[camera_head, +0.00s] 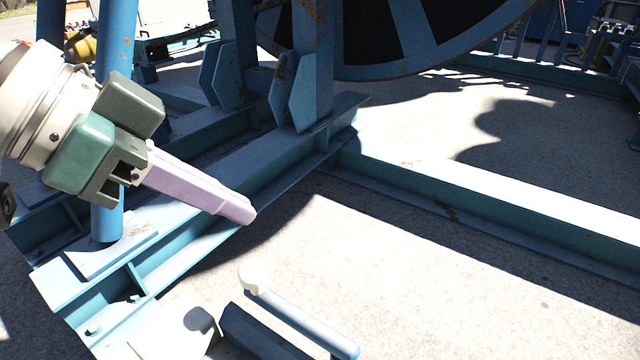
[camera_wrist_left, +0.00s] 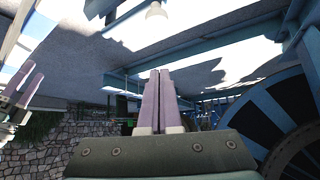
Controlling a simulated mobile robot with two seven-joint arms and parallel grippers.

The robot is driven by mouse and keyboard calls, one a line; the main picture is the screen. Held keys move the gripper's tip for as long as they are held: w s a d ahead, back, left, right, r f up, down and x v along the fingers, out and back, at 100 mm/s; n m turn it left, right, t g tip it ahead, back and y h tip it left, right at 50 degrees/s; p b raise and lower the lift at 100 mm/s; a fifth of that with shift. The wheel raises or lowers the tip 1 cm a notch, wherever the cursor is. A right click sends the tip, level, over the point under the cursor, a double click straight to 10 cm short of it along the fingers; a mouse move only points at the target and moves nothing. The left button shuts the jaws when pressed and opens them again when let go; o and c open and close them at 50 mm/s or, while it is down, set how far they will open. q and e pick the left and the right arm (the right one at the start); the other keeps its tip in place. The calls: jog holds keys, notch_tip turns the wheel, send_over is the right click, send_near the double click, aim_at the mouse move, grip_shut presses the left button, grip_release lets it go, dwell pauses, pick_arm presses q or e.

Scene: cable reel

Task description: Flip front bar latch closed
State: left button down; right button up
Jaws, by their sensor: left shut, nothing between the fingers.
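The front bar latch looks to be the light blue round bar (camera_head: 305,322) with a pale knob (camera_head: 254,277) at its far end, low in the head view. The knob also shows at the top of the left wrist view (camera_wrist_left: 156,11). My left gripper (camera_head: 250,214) is shut and empty, its lilac fingers pointing down to the right, above and beyond the knob and apart from it. In the left wrist view its two fingers (camera_wrist_left: 160,76) lie together. What seems to be my right gripper (camera_wrist_left: 24,84) shows at that view's left edge; its opening is unclear.
Blue steel frame beams (camera_head: 470,205) run across the ground, with upright plates (camera_head: 312,80) behind. A large reel (camera_head: 400,45) stands at the back. A blue post (camera_head: 108,215) rises beside my left arm. Sunlit concrete (camera_head: 400,290) right of the bar is clear.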

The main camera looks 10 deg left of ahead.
aim_at(265, 266)
pick_arm(q)
jog(key=f, duration=0.2)
jog(key=w+d+f+b, duration=0.1)
jog(key=f, duration=0.2)
jog(key=w+d+f, duration=0.1)
jog(key=f, duration=0.2)
jog(key=shift+d, duration=0.1)
jog(key=shift+s, duration=0.1)
dwell(0.5)
